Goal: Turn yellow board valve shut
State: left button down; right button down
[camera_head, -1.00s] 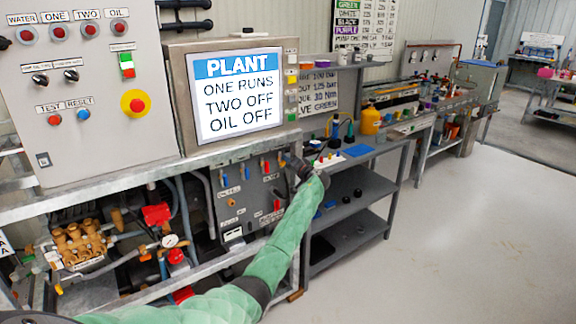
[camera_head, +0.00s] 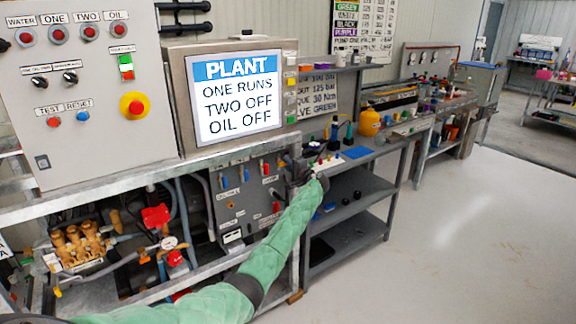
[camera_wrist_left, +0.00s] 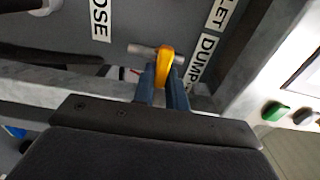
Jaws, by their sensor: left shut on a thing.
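The yellow valve handle (camera_wrist_left: 166,64) shows in the left wrist view, on a metal pipe stub (camera_wrist_left: 142,49) of the grey board beside a DUMP label. My left gripper (camera_wrist_left: 162,85) has one dark blue finger on each side of the handle and is shut on it. In the head view my left gripper (camera_head: 297,172) is at the upper right of the valve board (camera_head: 230,210), and the yellow handle is hidden behind it. My right gripper is not in view.
Blue and red valve handles (camera_head: 266,168) sit left of my gripper on the same board. A shelved bench (camera_head: 362,182) stands to the right. Open floor (camera_head: 460,230) lies beyond it.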

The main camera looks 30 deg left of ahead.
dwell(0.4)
pick_arm(q)
jog(key=c, duration=1.7)
grip_release()
jog(key=shift+o, duration=1.3)
jog(key=shift+w, duration=0.1)
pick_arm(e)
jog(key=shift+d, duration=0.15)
pick_arm(q)
jog(key=shift+d, duration=0.1)
